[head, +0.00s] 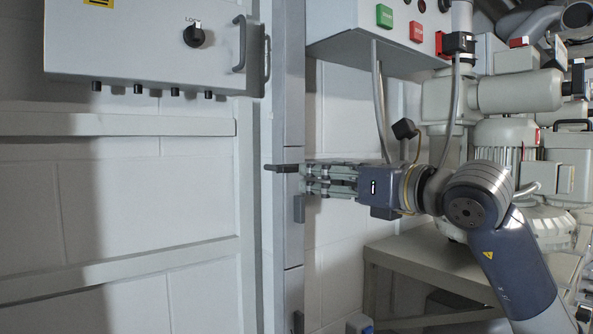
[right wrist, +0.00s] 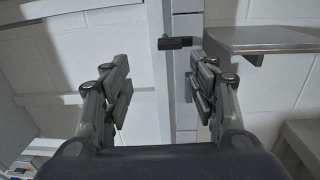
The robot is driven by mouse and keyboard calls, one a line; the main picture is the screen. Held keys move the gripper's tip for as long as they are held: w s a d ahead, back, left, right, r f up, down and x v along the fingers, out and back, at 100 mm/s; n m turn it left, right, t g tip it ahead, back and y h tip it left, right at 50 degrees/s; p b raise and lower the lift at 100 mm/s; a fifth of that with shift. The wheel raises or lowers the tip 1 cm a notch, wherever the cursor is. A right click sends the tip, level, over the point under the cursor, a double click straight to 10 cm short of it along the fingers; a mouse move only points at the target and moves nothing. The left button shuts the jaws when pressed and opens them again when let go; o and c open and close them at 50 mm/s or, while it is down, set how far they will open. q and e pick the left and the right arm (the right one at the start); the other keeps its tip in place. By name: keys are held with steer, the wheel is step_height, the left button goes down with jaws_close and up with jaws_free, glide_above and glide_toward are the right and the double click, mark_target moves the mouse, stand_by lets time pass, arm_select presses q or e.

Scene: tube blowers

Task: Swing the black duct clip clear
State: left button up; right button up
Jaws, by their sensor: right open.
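The black duct clip (head: 284,168) is a short dark bar on the tall grey duct (head: 293,120). It lies level and sticks out to the left of the duct's face. In the right wrist view the clip (right wrist: 176,43) shows ahead, between and beyond my fingers. My right gripper (head: 304,180) reaches in from the right, with its fingertips close to the duct by the clip. In the right wrist view my right gripper (right wrist: 166,85) is open, with nothing between its fingers. I cannot tell whether a finger touches the clip. My left gripper is not in view.
A grey clip (head: 299,208) hangs upright on the duct just below. A control box (head: 150,45) hangs at upper left, and a box with green and red buttons (head: 400,22) at upper right. Pumps and a grey bench (head: 400,262) fill the right side.

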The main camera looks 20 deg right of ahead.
mark_target(291, 169)
steer(key=shift+h, duration=0.4)
steer(key=p+x, duration=0.1)
steer(key=x, duration=0.2)
steer(key=p+x, duration=0.1)
steer(key=x, duration=0.2)
steer(key=d+r+p+x, duration=0.1)
steer(key=p+x, duration=0.1)
steer(key=x, duration=0.1)
steer(key=shift+w+a, duration=0.1)
steer(key=shift+w, duration=0.5)
steer(key=shift+w+a+f, duration=0.15)
steer(key=shift+w, duration=0.25)
steer(key=shift+c, duration=0.3)
steer(key=shift+s, duration=0.1)
steer(key=c, duration=1)
